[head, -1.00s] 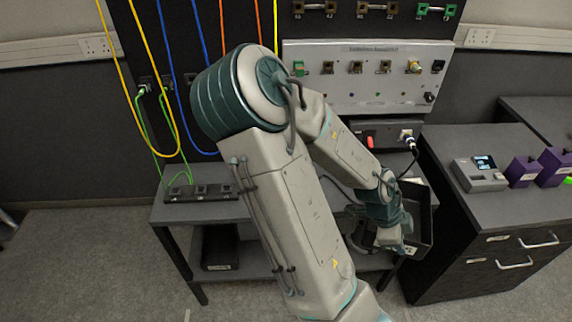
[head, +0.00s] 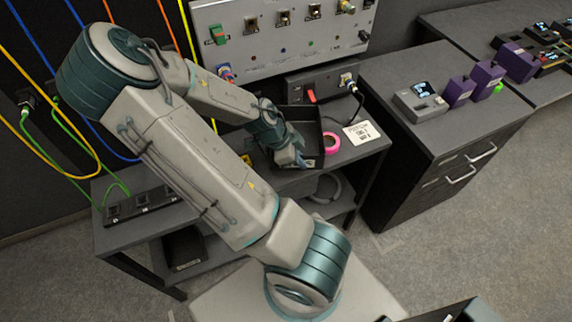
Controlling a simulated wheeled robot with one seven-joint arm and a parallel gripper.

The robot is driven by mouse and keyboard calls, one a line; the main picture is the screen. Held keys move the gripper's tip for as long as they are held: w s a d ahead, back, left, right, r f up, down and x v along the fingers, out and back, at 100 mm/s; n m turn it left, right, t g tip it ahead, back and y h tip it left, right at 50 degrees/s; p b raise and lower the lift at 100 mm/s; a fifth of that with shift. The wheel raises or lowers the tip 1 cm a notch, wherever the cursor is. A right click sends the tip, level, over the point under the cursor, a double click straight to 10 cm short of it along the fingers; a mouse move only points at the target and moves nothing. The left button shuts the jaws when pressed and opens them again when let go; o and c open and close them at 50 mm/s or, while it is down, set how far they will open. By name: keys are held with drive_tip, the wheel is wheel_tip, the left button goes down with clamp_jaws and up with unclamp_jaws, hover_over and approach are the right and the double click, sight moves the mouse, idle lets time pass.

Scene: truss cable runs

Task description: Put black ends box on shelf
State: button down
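A black open box (head: 309,123), which looks like the ends box, is at the right part of the grey bench top (head: 228,143), below the panel. My gripper (head: 292,160) points down at the near side of this box. My wrist hides part of the box, and the fingers are too small and covered to tell whether they grip its wall. I cannot tell whether the box rests on the bench or hangs just above it. The bench's lower shelf (head: 222,240) shows partly behind my arm. Another black box (head: 183,246) with a label stands on its left part.
A pink tape roll (head: 332,142) and a paper note (head: 360,133) lie right of the box. A coiled cable (head: 327,187) is on the lower shelf's right part. A drawer cabinet (head: 440,165) stands close to the right. A black socket strip (head: 141,206) lies at bench left.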

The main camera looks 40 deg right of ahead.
drive_tip(key=w+f, duration=0.1)
drive_tip(key=w+a, duration=0.1)
drive_tip(key=shift+w+a+f, duration=0.1)
drive_tip(key=shift+w+f, duration=0.3)
drive_tip(key=shift+f+p, duration=0.4)
drive_tip(key=shift+f, duration=1.65)
drive_tip(key=c, duration=1.6)
unclamp_jaws()
drive_tip(key=shift+f, duration=0.1)
drive_tip(key=shift+c, duration=0.2)
